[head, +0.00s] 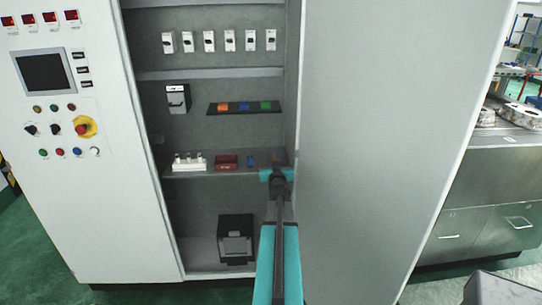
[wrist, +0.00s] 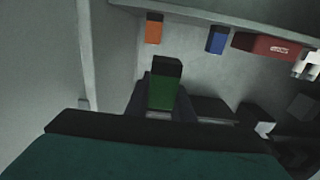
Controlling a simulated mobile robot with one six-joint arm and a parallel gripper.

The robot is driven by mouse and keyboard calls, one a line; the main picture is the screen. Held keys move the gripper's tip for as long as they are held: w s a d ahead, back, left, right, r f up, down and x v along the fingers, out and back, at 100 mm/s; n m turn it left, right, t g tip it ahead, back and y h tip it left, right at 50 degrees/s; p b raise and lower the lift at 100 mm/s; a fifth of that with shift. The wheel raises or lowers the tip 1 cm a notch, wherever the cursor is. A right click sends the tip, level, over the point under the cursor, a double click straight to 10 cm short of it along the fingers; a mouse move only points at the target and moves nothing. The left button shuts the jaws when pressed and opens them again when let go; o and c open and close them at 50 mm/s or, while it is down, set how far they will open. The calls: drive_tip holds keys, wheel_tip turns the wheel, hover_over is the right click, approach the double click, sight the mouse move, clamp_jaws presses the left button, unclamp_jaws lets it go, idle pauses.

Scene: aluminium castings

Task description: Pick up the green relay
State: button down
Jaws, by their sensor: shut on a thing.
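The green relay (wrist: 163,92), a small block with a green body and a black end, shows in the middle of the wrist view. My gripper (wrist: 160,104) is shut on it, with the dark fingers on either side. In the head view my gripper (head: 277,174) is in the cabinet opening at the right end of the middle shelf. The green relay cannot be made out there, hidden by my gripper.
An orange relay (wrist: 153,29), a blue relay (wrist: 217,40) and a red box (wrist: 268,47) are near the relay. A black strip (head: 244,110) with orange, blue and green pieces is above. The open cabinet door (head: 385,130) is close on the right.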

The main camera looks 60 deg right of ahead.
drive_tip(key=shift+s+a+r, duration=0.15)
drive_tip(key=shift+s+a, duration=0.65)
drive_tip(key=shift+s, duration=0.1)
drive_tip(key=shift+w+a, duration=0.1)
